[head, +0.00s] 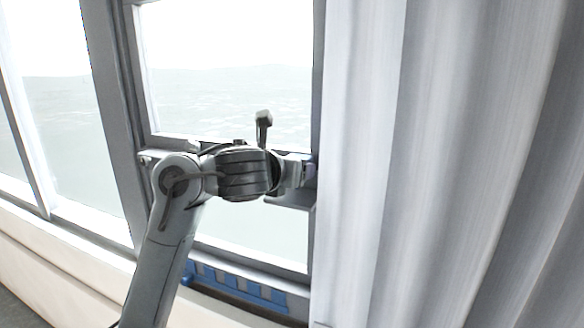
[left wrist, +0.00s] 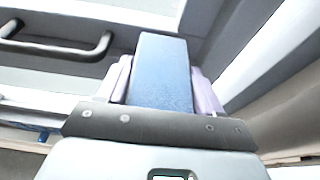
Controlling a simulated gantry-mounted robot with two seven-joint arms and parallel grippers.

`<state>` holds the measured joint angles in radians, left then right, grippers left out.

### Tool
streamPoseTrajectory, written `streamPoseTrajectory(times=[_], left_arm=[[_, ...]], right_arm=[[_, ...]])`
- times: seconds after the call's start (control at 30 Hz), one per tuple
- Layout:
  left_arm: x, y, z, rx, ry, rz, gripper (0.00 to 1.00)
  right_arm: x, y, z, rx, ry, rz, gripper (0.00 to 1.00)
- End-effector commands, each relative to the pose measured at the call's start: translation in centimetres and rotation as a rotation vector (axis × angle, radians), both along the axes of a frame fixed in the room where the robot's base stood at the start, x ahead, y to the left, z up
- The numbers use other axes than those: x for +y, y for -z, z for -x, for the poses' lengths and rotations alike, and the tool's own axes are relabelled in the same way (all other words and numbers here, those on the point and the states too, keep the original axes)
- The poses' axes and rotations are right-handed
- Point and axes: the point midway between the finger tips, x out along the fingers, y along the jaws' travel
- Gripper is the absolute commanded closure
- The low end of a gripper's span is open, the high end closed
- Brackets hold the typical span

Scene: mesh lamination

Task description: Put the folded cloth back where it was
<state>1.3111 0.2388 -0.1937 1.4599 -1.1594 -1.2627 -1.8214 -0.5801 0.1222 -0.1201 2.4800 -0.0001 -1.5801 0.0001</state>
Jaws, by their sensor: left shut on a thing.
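My left gripper (head: 300,172) reaches to the window's right side in the head view, close to the curtain. In the left wrist view the gripper (left wrist: 164,60) is shut on the folded cloth (left wrist: 205,92). The cloth is pale lavender and shows on both sides of a blue-grey finger, which hides its middle. In the head view only a small purplish bit of the cloth (head: 311,166) shows past the gripper. My right gripper is not in view.
A long grey-white curtain (head: 430,160) hangs just right of the gripper. The window frame (head: 108,100) stands behind the arm. A dark bar handle (left wrist: 60,48) lies at upper left in the wrist view. A blue slatted object (head: 235,284) sits low by the window.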

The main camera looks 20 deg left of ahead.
Motion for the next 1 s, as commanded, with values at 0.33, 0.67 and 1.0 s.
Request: streamPoseTrajectory(times=[0.33, 0.67, 1.0], left_arm=[[0.0, 0.1, 0.0, 0.0, 0.0, 0.0, 0.09], [-0.1, -0.5, 0.1, 0.0, 0.002, 0.001, 0.09], [-0.1, -1.4, 2.9, -0.003, 0.004, 0.001, 0.09]], right_arm=[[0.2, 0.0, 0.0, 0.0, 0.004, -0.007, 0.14], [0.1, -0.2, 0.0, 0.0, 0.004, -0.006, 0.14], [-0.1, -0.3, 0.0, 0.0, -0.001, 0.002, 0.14]])
